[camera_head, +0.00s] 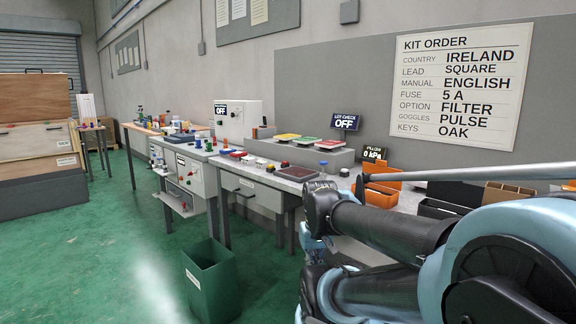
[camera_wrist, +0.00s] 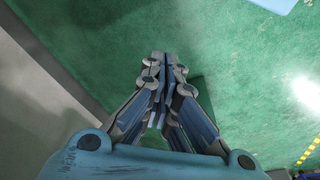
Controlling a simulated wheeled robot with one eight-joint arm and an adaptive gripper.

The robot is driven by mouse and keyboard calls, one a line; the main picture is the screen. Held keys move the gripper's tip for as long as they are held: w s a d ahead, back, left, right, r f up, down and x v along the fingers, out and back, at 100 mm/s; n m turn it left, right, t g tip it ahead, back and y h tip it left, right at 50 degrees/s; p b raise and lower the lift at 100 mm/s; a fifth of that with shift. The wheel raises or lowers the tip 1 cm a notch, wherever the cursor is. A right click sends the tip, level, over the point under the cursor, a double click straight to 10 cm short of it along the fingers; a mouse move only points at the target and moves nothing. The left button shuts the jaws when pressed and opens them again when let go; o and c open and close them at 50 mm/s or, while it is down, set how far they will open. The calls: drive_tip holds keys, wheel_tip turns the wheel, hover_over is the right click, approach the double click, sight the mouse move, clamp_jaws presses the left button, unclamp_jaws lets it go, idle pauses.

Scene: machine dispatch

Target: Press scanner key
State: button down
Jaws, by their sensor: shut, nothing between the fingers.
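I cannot make out which item is the scanner or its key. A dark sign reading "LOT CHECK OFF" (camera_head: 345,122) stands at the back of the bench. A white box-shaped machine (camera_head: 246,119) with another OFF sign (camera_head: 221,109) stands further left on the benches. My gripper (camera_wrist: 165,58) is shut and empty in the wrist view, with green floor beneath it. Neither the bench top nor any key shows there. In the head view my arm crosses the lower right, in front of the bench, and the fingertips cannot be made out.
A grey raised shelf (camera_head: 300,151) holds coloured trays. A dark red pad (camera_head: 299,173), orange bins (camera_head: 382,190) and a pillow gauge sign (camera_head: 374,154) stand on the bench. A green waste bin (camera_head: 211,282) stands on the floor. The floor at the left is open.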

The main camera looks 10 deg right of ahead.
wheel_tip(320, 180, up, 31)
drive_tip(key=n+t+h, duration=0.2)
drive_tip(key=n+t, duration=0.4)
drive_tip(key=t, duration=0.1)
hover_over(285, 163)
drive_tip(key=w, duration=0.2)
drive_tip(key=shift+s+a+f, duration=0.15)
drive_tip(key=shift+a, duration=0.2)
drive_tip(key=shift+f, duration=4.45)
drive_tip(key=shift+f, duration=0.8)
drive_tip(key=shift+r, duration=0.9)
